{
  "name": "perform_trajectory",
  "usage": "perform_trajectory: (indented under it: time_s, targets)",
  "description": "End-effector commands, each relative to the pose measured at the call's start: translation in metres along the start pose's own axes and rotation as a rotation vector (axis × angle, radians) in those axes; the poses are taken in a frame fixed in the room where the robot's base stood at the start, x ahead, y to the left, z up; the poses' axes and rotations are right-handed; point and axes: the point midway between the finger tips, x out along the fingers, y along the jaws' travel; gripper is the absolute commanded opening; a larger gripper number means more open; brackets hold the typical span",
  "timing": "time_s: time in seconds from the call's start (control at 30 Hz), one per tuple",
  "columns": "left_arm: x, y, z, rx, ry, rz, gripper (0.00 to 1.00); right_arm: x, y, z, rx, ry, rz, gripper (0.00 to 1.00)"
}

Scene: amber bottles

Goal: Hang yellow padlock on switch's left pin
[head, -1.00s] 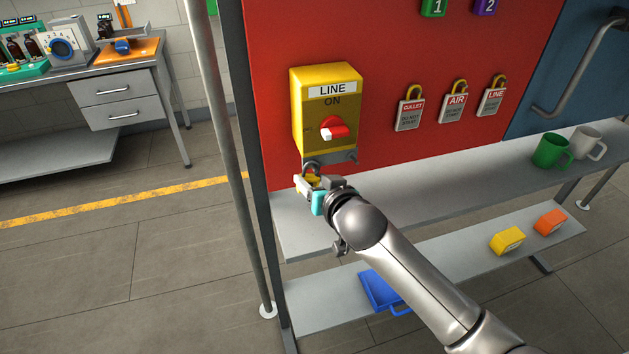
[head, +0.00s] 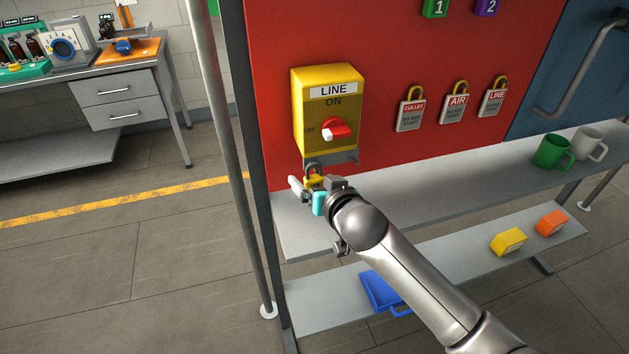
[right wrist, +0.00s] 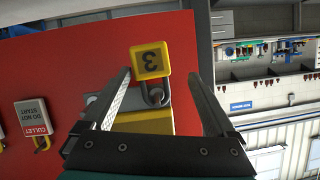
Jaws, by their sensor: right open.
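The yellow padlock (head: 313,182), marked 3 in the right wrist view (right wrist: 151,60), is just below the left end of the bracket (head: 343,157) under the yellow switch box (head: 325,110). My right gripper (head: 315,187) is open, with one finger on each side of the padlock and clear gaps in the right wrist view (right wrist: 159,76). The red switch knob (head: 337,129) is on the box front. My left gripper is not in view.
Three labelled padlocks, CULLET (head: 411,112), AIR (head: 455,106) and LINE (head: 493,100), hang on the red panel (head: 400,50). Below is a grey shelf (head: 420,195) with a green mug (head: 551,151) and a white mug (head: 588,144). A grey post (head: 222,130) stands left.

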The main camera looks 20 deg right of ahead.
Motion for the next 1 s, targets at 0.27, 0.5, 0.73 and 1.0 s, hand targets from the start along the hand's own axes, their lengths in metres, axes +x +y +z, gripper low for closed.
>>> perform_trajectory:
  time_s: [0.27, 0.5, 0.73, 1.0]
  targets:
    - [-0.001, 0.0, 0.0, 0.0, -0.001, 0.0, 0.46, -0.008, 0.001, 0.001, 0.0, -0.002, 0.001, 0.92]
    - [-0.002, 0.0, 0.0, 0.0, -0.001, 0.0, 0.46, -0.041, 0.0, 0.001, 0.001, -0.002, 0.0, 0.92]
    - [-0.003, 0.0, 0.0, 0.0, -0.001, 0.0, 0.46, -0.079, 0.0, 0.001, 0.0, -0.001, 0.0, 0.92]
    - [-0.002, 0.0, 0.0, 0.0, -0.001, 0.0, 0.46, -0.124, 0.0, 0.001, 0.0, -0.002, 0.001, 0.92]
